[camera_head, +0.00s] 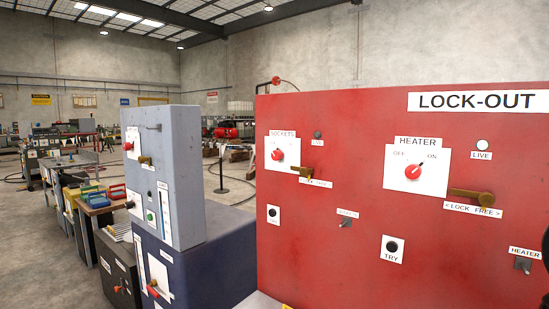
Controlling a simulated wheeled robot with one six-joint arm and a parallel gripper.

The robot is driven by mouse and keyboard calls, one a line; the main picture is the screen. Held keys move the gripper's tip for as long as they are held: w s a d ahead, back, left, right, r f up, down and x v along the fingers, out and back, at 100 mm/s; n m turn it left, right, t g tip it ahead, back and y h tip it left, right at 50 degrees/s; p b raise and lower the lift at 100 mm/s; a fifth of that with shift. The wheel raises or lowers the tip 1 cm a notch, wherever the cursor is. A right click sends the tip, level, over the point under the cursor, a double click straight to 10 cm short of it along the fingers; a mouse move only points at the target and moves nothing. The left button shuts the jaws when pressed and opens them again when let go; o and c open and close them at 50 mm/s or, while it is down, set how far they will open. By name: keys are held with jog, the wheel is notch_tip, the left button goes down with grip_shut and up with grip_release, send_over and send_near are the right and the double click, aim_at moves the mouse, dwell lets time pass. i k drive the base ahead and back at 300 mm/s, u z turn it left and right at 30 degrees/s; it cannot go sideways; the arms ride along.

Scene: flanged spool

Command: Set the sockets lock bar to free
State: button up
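The sockets lock bar (301,171) is a small brass bar on the red LOCK-OUT panel (340,250). It lies roughly level, just right of and below the red SOCKETS knob (278,155) on its white plate. A small lock/free label (317,183) sits under the bar, too small to read fully. The bar's thicker end is at the right and its thin end points left toward the knob plate. My gripper is not recognisable in this view; only a dark shape cut off at the right edge shows, and I cannot tell what it is.
A similar brass heater lock bar (470,196) and red HEATER knob (413,172) are on the right. TRY buttons (392,247) and small toggles (346,222) sit below. A grey-blue cabinet (175,180) stands left of the panel, with benches and open floor behind.

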aim_at(304, 172)
jog(key=u, duration=0.05)
jog(key=k, duration=0.65)
jog(key=u, duration=0.5)
jog(key=i, duration=0.6)
jog(key=u, duration=0.65)
jog(key=i, duration=0.7)
jog(key=z, duration=0.1)
